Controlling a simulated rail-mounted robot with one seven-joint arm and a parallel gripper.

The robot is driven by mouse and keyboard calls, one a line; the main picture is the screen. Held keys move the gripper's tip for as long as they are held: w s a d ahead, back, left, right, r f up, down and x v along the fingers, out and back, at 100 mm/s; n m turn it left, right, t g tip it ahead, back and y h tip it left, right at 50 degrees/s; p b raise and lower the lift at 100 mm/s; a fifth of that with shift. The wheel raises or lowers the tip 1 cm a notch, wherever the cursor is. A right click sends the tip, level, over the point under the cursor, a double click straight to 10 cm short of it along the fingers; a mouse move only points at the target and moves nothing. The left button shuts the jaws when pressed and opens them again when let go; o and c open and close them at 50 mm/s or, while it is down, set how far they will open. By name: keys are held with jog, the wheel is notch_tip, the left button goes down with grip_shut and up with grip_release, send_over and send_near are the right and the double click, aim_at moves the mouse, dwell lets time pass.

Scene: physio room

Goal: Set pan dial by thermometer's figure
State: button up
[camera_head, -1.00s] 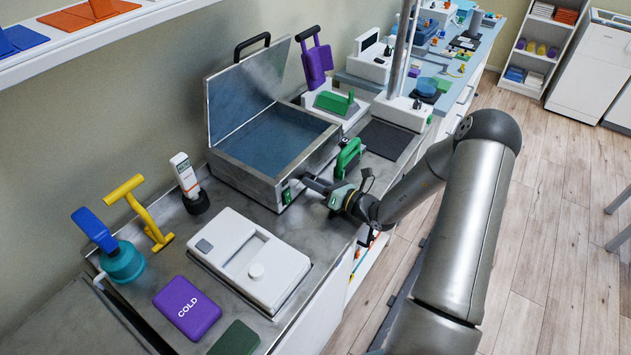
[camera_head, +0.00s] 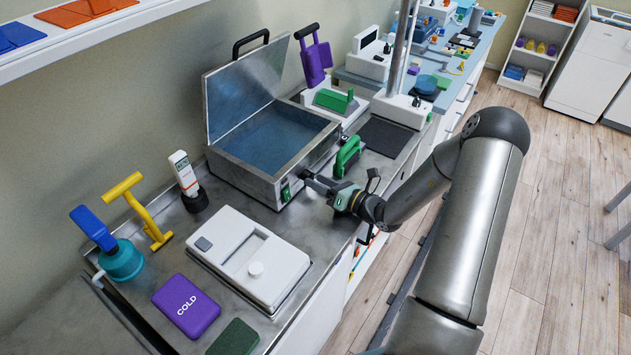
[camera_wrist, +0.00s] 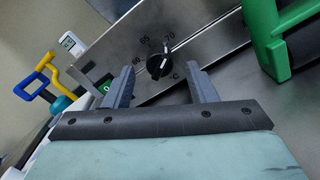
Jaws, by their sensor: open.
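The pan (camera_head: 265,178) is an open metal box with its lid raised, holding bluish water. Its black dial (camera_wrist: 158,66) sits on the front panel, with printed figures around it, in the wrist view. My gripper (camera_head: 308,180) is at the panel's front; its two fingers (camera_wrist: 163,84) are open, one on each side of the dial and apart from it. The white thermometer (camera_head: 184,172) stands in a dark holder left of the pan; its small display is too small to read. It also shows in the wrist view (camera_wrist: 71,42).
A green handled tool (camera_head: 348,156) stands right of the gripper, close to the panel (camera_wrist: 273,38). A green switch (camera_head: 286,194) is left of the dial. A white lidded unit (camera_head: 250,260), a purple cold pack (camera_head: 186,306) and a yellow tool (camera_head: 140,210) occupy the counter's left.

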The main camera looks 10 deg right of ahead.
jog(key=b+v, duration=0.3)
jog(key=v, duration=1.2)
jog(key=shift+s+d, duration=0.25)
jog(key=shift+d, duration=0.05)
jog(key=s+a+r+n+g, duration=0.1)
jog(key=a+n+g, duration=0.1)
jog(key=a+n, duration=0.1)
jog(key=s+a+r+n+g+y, duration=0.1)
jog(key=a+n+g, duration=0.2)
jog(key=s+a+r+n+g+y, duration=0.1)
jog(key=s+a+r+n+g, duration=0.1)
jog(key=a+n+g, duration=0.1)
jog(key=shift+s+a+n, duration=0.1)
jog(key=shift+a+n, duration=0.2)
jog(key=s+a+r+n+g+h, duration=0.2)
jog(key=s+a+n+g+h, duration=0.15)
jog(key=s+n, duration=0.3)
jog(key=s+a+r+n+g+h, duration=0.2)
jog(key=s+n+g+h, duration=0.2)
jog(key=s+n, duration=0.3)
jog(key=shift+s+d+r+n+t+h, duration=0.35)
jog(key=shift+d+r+n+t+h, duration=0.25)
jog(key=shift+n+h, duration=0.85)
jog(key=shift+s+d+r+n+t+h, duration=0.4)
jog(key=shift+r+n+h, duration=0.4)
jog(key=shift+n, duration=1.4)
jog(key=shift+s+d+r+n+t+h, duration=0.45)
jog(key=shift+r+n+h, duration=0.45)
jog(key=shift+n, duration=0.9)
